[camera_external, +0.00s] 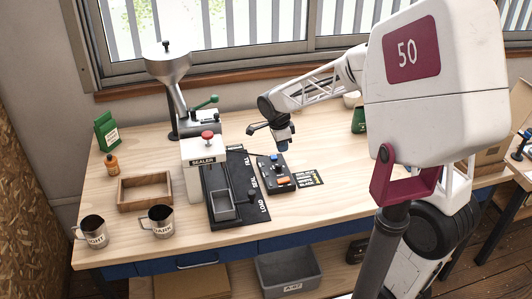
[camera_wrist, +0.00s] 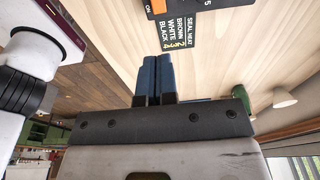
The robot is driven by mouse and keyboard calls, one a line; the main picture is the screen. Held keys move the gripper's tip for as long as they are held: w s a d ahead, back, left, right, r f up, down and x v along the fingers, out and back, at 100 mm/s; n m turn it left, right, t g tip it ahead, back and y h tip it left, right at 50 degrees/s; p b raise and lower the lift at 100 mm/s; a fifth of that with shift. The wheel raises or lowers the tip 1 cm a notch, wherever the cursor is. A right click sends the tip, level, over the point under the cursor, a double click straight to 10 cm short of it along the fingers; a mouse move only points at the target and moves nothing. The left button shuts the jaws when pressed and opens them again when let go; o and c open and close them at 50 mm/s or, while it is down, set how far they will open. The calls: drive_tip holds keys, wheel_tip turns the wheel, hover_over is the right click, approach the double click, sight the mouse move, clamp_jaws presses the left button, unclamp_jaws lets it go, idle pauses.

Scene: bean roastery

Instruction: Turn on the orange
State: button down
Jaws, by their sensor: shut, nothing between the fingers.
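The orange switch (camera_external: 283,182) sits on the front part of a dark control box (camera_external: 270,180) on the table. Blue knobs show on the box behind it. In the wrist view a corner of the control box (camera_wrist: 205,5) shows at the top edge, with a bit of orange (camera_wrist: 157,6) beside the word ON. My gripper (camera_external: 284,146) is above and behind the control box, apart from it. In the wrist view its two blue fingers (camera_wrist: 158,58) are together with nothing between them. The switch's setting is too small to tell.
A black label card (camera_external: 307,178) lies right of the control box and lists seal heat by colour. The sealer (camera_external: 194,175) with its tray (camera_external: 222,205) stands left. A wooden box (camera_external: 145,203), two metal mugs (camera_external: 161,222) and a green bag (camera_external: 106,133) are further left.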

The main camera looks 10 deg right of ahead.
sight(287, 179)
drive_tip(key=f, duration=0.4)
drive_tip(key=d+f, duration=0.1)
drive_tip(key=f, duration=0.4)
drive_tip(key=d+f, duration=0.1)
drive_tip(key=f, duration=0.3)
drive_tip(key=shift+f, duration=0.25)
